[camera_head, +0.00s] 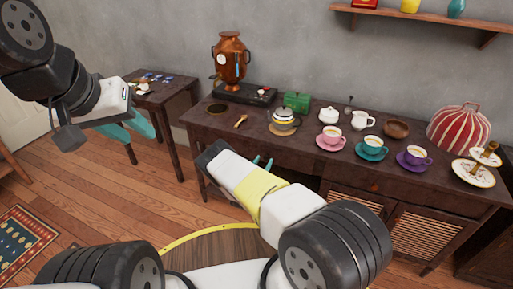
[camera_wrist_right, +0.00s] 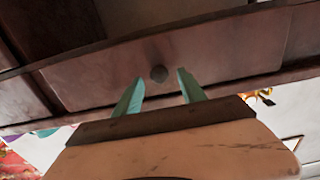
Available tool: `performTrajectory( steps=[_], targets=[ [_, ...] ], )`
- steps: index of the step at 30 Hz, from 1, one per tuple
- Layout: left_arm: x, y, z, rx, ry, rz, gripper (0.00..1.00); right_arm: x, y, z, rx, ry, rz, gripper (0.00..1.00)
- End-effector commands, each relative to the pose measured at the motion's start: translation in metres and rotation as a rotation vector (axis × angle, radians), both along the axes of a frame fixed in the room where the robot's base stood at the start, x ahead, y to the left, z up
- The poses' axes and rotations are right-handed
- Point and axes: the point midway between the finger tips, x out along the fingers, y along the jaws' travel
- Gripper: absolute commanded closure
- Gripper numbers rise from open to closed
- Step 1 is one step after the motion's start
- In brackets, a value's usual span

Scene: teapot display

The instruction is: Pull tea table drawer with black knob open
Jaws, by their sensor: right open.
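The tea table (camera_head: 225,130) is a long dark wooden table along the wall. In the right wrist view a dark round knob (camera_wrist_right: 158,73) sits on the flat brown drawer front (camera_wrist_right: 215,58). The drawer looks shut. My right gripper (camera_wrist_right: 157,84) is open, with its teal fingertips on either side of the knob in the picture; I cannot tell if they touch the drawer front. In the head view my right gripper (camera_head: 262,162) is at the table's front, and my arm hides the knob. My left gripper (camera_head: 138,128) is open and empty, away from the table.
On the tea table stand a copper samovar (camera_head: 231,60), a teapot (camera_head: 284,118), several cups such as the pink one (camera_head: 331,138), and a striped cozy (camera_head: 458,128). A small side table (camera_head: 160,95) stands at the left. Wooden floor is free in front.

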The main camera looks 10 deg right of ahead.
Motion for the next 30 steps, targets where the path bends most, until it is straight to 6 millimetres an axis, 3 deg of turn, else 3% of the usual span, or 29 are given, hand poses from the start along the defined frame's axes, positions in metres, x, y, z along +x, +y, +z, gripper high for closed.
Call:
performTrajectory(
  steps=[12, 18, 20, 30],
  targets=[
    [0.0, 0.0, 0.0, 0.0, 0.0, 0.0, 0.64, 0.0098, -0.0065, -0.0001, -0.001, 0.002, 0.001, 0.52],
    [0.0, 0.0, 0.0, 0.0, 0.0, 0.0, 0.64, 0.0098, -0.0064, 0.0, 0.0, 0.001, 0.001, 0.91],
    [0.0, 0.0, 0.0, 0.0, 0.0, 0.0, 0.64, 0.0098, -0.0064, 0.0001, 0.0, 0.001, 0.001, 1.0],
    [0.0, 0.0, 0.0, 0.0, 0.0, 0.0, 0.64, 0.01, -0.0061, 0.0002, -0.001, 0.001, 0.002, 1.0]
  ],
)
